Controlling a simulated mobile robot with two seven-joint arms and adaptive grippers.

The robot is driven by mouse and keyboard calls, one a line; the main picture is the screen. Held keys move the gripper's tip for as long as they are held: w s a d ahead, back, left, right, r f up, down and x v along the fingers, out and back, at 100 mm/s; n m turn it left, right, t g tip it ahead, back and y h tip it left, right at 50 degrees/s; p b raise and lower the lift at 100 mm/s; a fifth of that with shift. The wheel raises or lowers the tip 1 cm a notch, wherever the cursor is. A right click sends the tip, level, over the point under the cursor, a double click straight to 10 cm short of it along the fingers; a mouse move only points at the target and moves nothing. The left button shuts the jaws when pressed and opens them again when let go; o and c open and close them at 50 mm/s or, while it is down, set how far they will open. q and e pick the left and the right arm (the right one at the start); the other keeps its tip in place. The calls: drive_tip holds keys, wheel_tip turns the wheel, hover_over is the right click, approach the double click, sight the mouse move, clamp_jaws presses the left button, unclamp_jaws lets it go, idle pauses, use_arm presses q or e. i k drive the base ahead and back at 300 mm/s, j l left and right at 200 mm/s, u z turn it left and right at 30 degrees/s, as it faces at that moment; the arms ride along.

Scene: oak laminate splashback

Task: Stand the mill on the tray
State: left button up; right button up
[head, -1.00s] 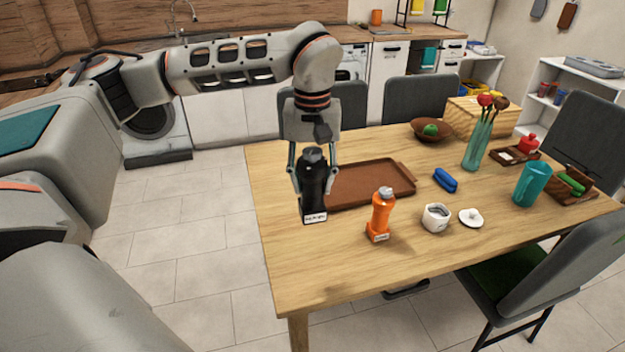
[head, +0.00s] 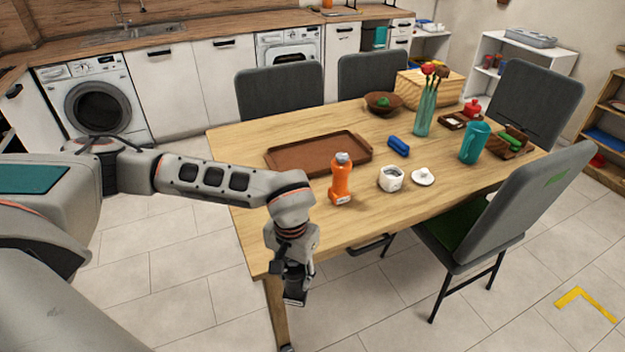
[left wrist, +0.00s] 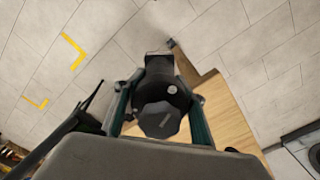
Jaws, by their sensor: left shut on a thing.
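My left gripper (head: 292,268) is shut on a black mill (head: 295,293), just off the table's near edge and over the floor. In the head view the gripper hides much of the mill, and its pale label shows low down. In the left wrist view the mill (left wrist: 160,95) sits between the two fingers (left wrist: 160,118), its faceted end toward the camera. The brown tray (head: 315,153) lies empty on the left part of the table. My right gripper is not in view.
An orange mill-like bottle (head: 342,182) stands close to the tray's near right corner. A white pot (head: 391,180), its lid (head: 423,177), a blue object (head: 398,146) and a teal jug (head: 474,143) stand further right. The table's near left surface (head: 265,222) is clear.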

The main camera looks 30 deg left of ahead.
sight(298, 162)
drive_tip(key=z, duration=1.15)
drive_tip(key=k+j+z, duration=0.1)
drive_tip(key=k+z, duration=0.15)
drive_tip(key=z, duration=0.25)
drive_tip(key=k+z, duration=0.3)
drive_tip(key=z, duration=0.15)
drive_tip(key=k+z, duration=0.15)
drive_tip(key=z, duration=0.2)
drive_tip(key=k+z, duration=0.2)
drive_tip(key=z, duration=0.15)
drive_tip(key=k+z, duration=0.15)
drive_tip(key=z, duration=0.25)
drive_tip(key=k+j+z, duration=0.1)
drive_tip(key=k+z, duration=0.55)
drive_tip(key=z, duration=0.2)
drive_tip(key=k+z, duration=0.25)
drive_tip(key=k, duration=0.55)
drive_tip(key=k+u, duration=0.1)
drive_tip(key=k, duration=0.75)
drive_tip(key=k+u, duration=0.35)
drive_tip(key=k, duration=0.45)
drive_tip(key=k+j+u, duration=0.3)
drive_tip(key=k, duration=0.5)
drive_tip(key=l, duration=0.1)
